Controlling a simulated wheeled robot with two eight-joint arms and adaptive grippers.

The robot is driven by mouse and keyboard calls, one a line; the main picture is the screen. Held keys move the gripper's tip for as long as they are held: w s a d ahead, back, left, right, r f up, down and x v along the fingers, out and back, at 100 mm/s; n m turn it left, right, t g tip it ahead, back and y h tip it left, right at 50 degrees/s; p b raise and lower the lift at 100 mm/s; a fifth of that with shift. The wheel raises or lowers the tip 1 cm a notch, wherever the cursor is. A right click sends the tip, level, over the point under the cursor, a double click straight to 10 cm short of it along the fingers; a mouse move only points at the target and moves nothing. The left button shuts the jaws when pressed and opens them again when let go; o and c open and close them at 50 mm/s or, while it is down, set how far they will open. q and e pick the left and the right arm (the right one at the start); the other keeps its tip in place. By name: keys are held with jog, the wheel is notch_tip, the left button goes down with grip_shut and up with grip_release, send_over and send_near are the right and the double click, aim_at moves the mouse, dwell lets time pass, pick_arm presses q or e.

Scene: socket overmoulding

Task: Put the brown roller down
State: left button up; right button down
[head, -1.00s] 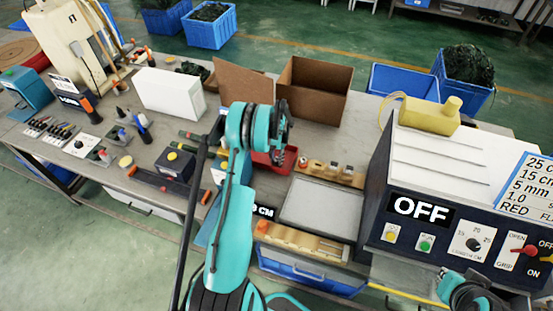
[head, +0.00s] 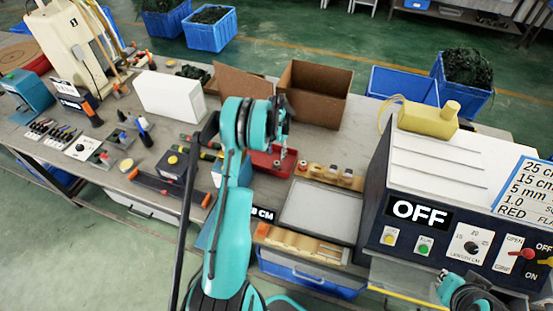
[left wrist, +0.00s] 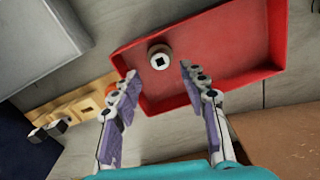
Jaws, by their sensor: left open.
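A small roller (left wrist: 160,57) with a pale end face and a dark square hole stands in the red tray (left wrist: 222,38). Its side is mostly turned away, so its brown colour is hard to confirm. In the left wrist view my left gripper (left wrist: 158,80) is open, one finger on each side of the roller and apart from it. In the head view my left gripper (head: 283,150) is over the red tray (head: 262,158) and hides much of it. My right gripper (head: 470,292) shows only partly at the lower right; its fingers are unclear.
A wooden rack (head: 330,175) with small parts stands right of the tray, beside a grey pad (head: 322,210). A cardboard box (head: 318,92) is behind. The machine (head: 440,165) marked OFF stands at the right. Tools crowd the bench's left side.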

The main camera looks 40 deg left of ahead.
pick_arm(q)
jog(key=s+d+r+t, duration=0.1)
jog(key=s+d+r, duration=0.1)
jog(key=d+r, duration=0.45)
jog(key=s+d+r+t, duration=0.15)
jog(key=d+r, duration=0.25)
jog(key=r, duration=0.6)
jog(key=s+d+r, duration=0.3)
jog(key=d+r, duration=0.2)
jog(key=r, duration=0.3)
jog(key=s+d+r+m+t, duration=0.1)
jog(key=s+d+t, duration=0.3)
jog(key=s+d, duration=0.8)
jog(key=s+r, duration=0.1)
jog(key=s, duration=0.3)
jog(key=shift+s+d+t+p, duration=0.3)
jog(key=shift+s+d+t, duration=0.05)
jog(key=shift+d, duration=0.05)
notch_tip(320, 180, down, 10)
jog(key=b, duration=1)
